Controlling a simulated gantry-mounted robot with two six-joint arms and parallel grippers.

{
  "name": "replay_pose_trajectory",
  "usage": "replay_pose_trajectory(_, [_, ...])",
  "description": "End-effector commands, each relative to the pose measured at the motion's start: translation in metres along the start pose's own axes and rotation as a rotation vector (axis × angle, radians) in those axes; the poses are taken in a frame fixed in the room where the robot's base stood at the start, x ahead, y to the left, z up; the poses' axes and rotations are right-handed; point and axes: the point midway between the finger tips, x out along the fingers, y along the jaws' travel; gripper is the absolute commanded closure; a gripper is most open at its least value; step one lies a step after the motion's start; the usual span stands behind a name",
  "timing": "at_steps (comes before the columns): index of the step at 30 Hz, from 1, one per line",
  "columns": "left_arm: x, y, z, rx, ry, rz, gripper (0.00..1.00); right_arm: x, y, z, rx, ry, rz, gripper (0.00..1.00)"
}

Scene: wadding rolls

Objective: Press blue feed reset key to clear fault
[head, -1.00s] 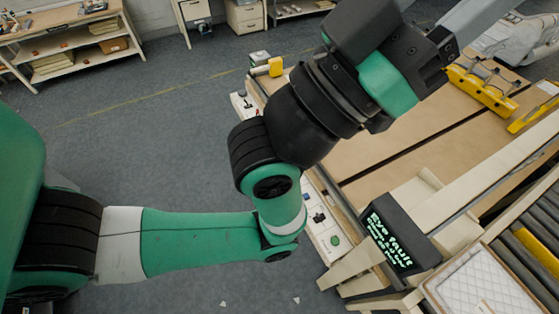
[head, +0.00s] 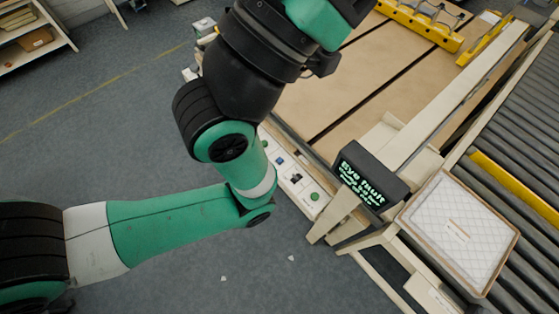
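A white control strip (head: 304,186) runs along the near edge of the machine table. It carries a small dark blue key (head: 280,160), a black control (head: 296,178) and a round green button (head: 315,197). A black display (head: 369,178) beside the strip shows green text that seems to read "Eye fault", with smaller lines below. My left arm crosses the view and covers the part of the strip left of the blue key. Its gripper lies beyond the top edge, out of view. My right gripper is not in view.
A yellow bar (head: 425,27) spans the back of the brown table bed (head: 350,85). A shelf (head: 30,35) stands far left. The grey floor in front is open.

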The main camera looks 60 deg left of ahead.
Motion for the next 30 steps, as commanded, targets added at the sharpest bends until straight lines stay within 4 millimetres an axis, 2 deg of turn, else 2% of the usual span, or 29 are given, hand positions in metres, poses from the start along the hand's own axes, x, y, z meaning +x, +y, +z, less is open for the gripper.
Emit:
replay_pose_trajectory(1, [0.0,0.0,0.0,0.0,0.0,0.0,0.64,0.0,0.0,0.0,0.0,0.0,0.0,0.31])
replay_pose_trajectory(7, [0.0,0.0,0.0,0.0,0.0,0.0,1.0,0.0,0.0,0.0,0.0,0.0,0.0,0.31])
replay_pose_trajectory(30, [0.0,0.0,0.0,0.0,0.0,0.0,1.0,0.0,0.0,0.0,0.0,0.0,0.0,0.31])
